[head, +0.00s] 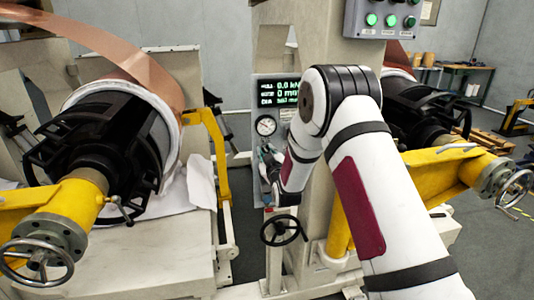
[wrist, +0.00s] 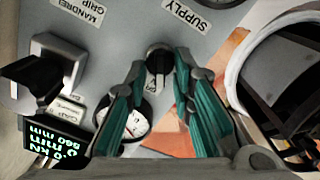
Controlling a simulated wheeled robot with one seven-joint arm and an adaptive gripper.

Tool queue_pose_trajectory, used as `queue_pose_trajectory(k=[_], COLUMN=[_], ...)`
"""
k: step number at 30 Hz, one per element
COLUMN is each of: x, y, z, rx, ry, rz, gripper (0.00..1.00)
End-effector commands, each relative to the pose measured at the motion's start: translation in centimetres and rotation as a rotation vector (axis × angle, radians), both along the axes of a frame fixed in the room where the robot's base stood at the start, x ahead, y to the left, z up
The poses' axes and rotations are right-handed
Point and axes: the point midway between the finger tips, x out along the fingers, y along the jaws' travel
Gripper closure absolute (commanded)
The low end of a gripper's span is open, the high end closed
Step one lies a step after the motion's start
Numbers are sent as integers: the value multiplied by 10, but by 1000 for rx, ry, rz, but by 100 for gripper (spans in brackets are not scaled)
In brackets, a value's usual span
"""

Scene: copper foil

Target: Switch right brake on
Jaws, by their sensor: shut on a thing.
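A small black rotary knob (wrist: 160,62) sits on the grey control panel (wrist: 115,45) in the wrist view. My gripper (wrist: 159,68) has its teal fingers on both sides of this knob and is shut on it. The knob's own label is not readable, so I cannot tell whether it is the right brake. In the head view my gripper (head: 268,160) is at the front of the panel on the machine column (head: 250,130), below the round gauge (head: 266,126). The knob is hidden there by my gripper and arm.
A black handle on a square plate (wrist: 50,62) and a lit display (wrist: 48,148) lie left of my fingers. Copper coils on black mandrels (head: 100,140) stand at both sides. Yellow arms with handwheels (head: 37,262) jut forward, and a dark handwheel (head: 283,230) is below my gripper.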

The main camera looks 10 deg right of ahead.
Motion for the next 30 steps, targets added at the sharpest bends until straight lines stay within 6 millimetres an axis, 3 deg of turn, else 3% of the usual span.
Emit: queue_pose_trajectory(k=[12, 13, 23, 30], x=[0, 0, -1, -28], y=[0, 0, 0, 0], z=[0, 0, 0, -1], rx=[-7, -7, -6, -7], ry=[0, 0, 1, 4], rz=[0, 0, 0, 0], gripper=[100, 72, 72, 72])
